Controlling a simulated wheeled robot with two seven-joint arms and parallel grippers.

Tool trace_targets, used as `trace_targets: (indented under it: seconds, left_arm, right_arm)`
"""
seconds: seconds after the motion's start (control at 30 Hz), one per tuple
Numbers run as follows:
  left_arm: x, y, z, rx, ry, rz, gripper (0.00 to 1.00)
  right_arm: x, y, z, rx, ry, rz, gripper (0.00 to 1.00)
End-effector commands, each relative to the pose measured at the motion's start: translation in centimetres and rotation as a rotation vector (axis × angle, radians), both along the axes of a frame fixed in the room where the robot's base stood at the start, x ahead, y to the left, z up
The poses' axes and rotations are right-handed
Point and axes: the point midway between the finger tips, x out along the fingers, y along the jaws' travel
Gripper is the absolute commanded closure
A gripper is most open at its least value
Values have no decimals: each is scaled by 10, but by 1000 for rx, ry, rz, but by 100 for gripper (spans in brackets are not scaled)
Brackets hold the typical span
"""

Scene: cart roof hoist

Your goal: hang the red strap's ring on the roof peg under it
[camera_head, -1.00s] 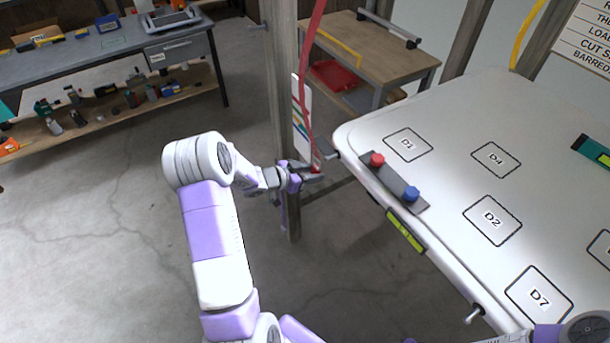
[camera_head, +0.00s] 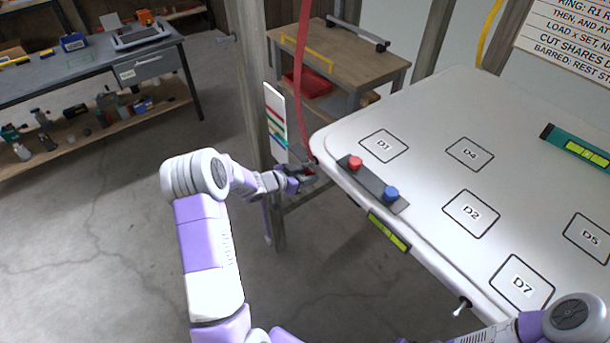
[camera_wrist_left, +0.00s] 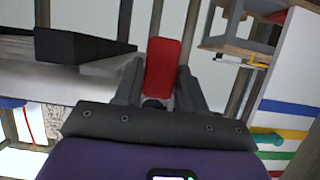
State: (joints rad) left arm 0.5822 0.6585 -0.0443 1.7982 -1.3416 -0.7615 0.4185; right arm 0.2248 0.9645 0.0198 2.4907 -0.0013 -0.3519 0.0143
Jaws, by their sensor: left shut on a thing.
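The red strap (camera_head: 301,80) hangs down from above the head view to my left gripper (camera_head: 311,170). The left gripper is shut on the strap's lower end, beside the near-left corner of the white roof (camera_head: 430,215). In the left wrist view, the red strap end (camera_wrist_left: 163,68) stands between the fingers. The ring itself cannot be made out. The peg at this corner is not visible now; the gripper seems to cover it. Another peg (camera_head: 461,307) sticks out from the roof's edge lower down. My right gripper is out of view.
A strip with red and blue knobs (camera_head: 372,184) and a green level (camera_head: 389,232) lie along the roof edge. A wooden post (camera_head: 256,90) and a colour-striped board (camera_head: 276,122) stand close behind my left gripper. Open floor lies left of my arm.

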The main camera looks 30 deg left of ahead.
Motion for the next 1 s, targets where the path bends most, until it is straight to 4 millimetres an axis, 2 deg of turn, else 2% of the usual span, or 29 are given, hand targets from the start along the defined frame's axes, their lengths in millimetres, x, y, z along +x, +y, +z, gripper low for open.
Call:
trace_targets:
  seconds: [0.47,0.5,0.67,1.0]
  left_arm:
    - [0,0,1,0,-1,0,92]
    - [0,0,0,0,-1,0,55]
    - [0,0,0,0,-1,0,31]
    - [-3,2,2,1,1,1,30]
  right_arm:
    - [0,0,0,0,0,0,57]
    - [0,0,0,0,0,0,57]
    - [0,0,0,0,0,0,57]
    - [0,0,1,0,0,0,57]
